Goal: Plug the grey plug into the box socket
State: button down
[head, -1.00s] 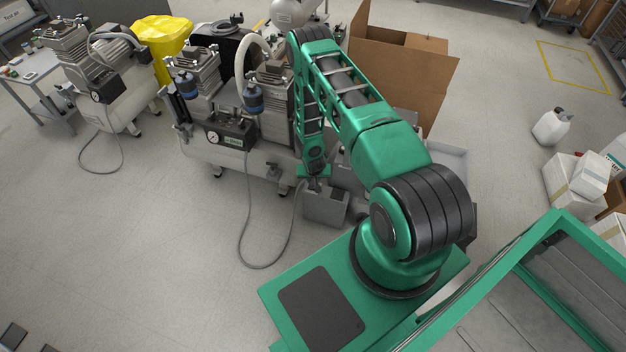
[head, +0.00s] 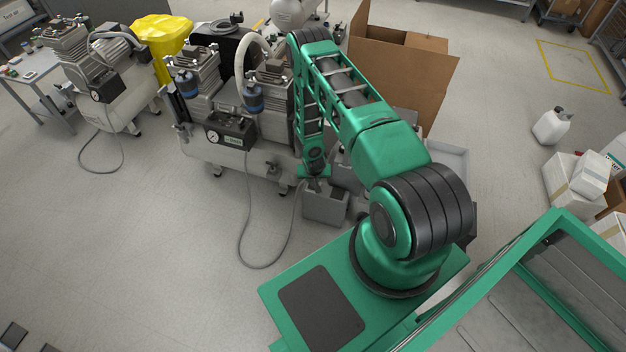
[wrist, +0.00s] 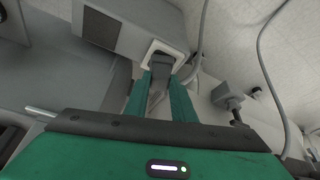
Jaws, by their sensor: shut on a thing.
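The grey box (head: 325,207) stands on the floor beside the compressor, and in the wrist view it fills the top (wrist: 130,22). Its socket (wrist: 167,48), with a pale square frame, shows on the near face. My gripper (head: 314,182) is at the box's upper edge; in the wrist view its green fingers (wrist: 162,76) are shut on the grey plug (wrist: 161,64). The plug's front end lies against or inside the socket frame; how deep it sits cannot be told. In the head view the plug is too small and covered to make out.
A compressor (head: 232,160) stands just left of the arm. Its grey cable (head: 246,215) loops over the floor toward the gripper. An open cardboard box (head: 410,75) stands behind the arm.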

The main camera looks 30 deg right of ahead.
jog(key=shift+f, duration=0.15)
jog(key=c, duration=0.9)
grip_release()
jog(key=shift+c, duration=0.2)
jog(key=shift+r, duration=3.5)
